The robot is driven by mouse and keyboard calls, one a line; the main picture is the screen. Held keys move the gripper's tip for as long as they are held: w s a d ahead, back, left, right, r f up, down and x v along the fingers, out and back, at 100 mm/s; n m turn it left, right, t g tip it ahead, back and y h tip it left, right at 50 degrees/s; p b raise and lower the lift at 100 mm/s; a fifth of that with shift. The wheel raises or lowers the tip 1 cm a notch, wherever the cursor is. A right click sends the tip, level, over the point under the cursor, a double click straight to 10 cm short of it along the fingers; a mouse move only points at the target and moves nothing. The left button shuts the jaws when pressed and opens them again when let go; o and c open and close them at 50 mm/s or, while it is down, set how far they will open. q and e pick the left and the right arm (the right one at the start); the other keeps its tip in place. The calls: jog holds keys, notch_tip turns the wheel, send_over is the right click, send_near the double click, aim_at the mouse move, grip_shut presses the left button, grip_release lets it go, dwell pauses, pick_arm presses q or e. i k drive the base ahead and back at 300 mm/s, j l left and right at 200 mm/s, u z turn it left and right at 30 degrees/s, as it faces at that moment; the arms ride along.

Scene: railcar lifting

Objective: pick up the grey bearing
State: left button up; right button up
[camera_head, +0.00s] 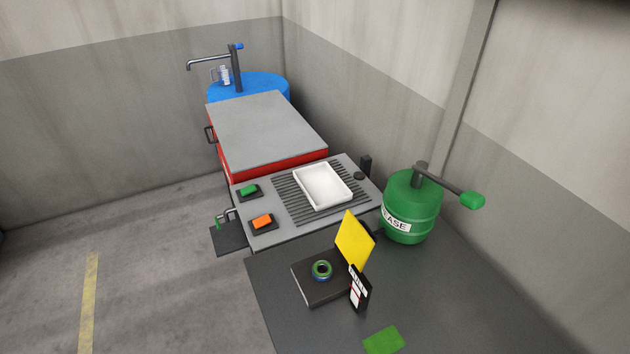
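A small ring-shaped part (321,270) lies on a dark square block (318,293) on the dark table. It has a dark hole, a green upper rim and a blue lower edge. It is the only bearing-like thing I see, and I cannot tell whether it is the grey bearing. Neither of my grippers shows in the head view.
A yellow plate (355,241) and a small dark sign (359,289) stand beside the block. A green grease drum (411,207) stands behind to the right. A white tray (323,186) sits on a ribbed grey bench. The dark table (460,300) is clear at right.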

aim_at(321, 278)
jog(key=i+j+z, duration=0.55)
jog(key=j, duration=0.3)
jog(key=i+j+z, duration=0.35)
jog(key=j, duration=0.35)
jog(key=i+j+z, duration=0.2)
jog(key=j, duration=0.15)
jog(key=j+z, duration=0.15)
jog(key=j, duration=0.25)
